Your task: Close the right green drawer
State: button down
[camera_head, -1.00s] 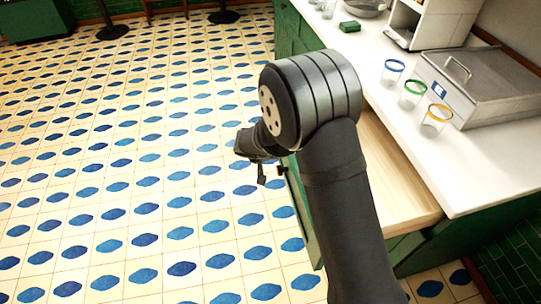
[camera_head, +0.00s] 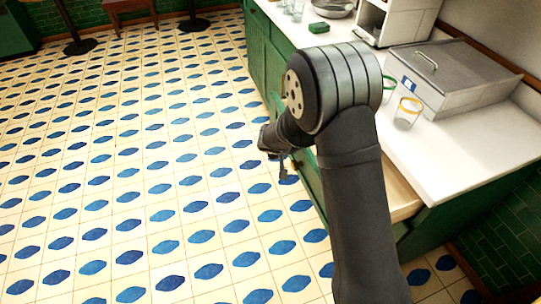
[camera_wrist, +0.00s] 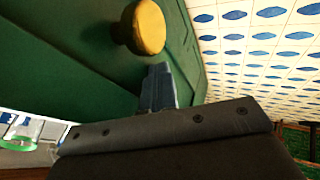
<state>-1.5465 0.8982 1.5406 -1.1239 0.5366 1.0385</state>
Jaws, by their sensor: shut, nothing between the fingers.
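The green drawer (camera_head: 309,178) stands out from under the white counter, partly open. Its pale wooden inside (camera_head: 402,199) shows to the right of my arm, and my arm hides much of the rest. In the wrist view its green front (camera_wrist: 75,60) carries a round brass knob (camera_wrist: 149,27). My gripper (camera_head: 279,160) is shut and empty, in front of the drawer front on the floor side. In the wrist view the closed fingers (camera_wrist: 159,84) are just below the knob, close against the green front; I cannot tell whether they touch it.
The white counter (camera_head: 470,160) holds glasses with coloured rims (camera_head: 407,113), a metal box (camera_head: 455,75), a white appliance (camera_head: 395,20) and a small green block (camera_head: 326,28). The tiled floor (camera_head: 130,190) to the left is clear. A stool (camera_head: 130,12) stands far back.

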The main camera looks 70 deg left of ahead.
jog(key=w, duration=2)
jog(key=shift+w, duration=0.35)
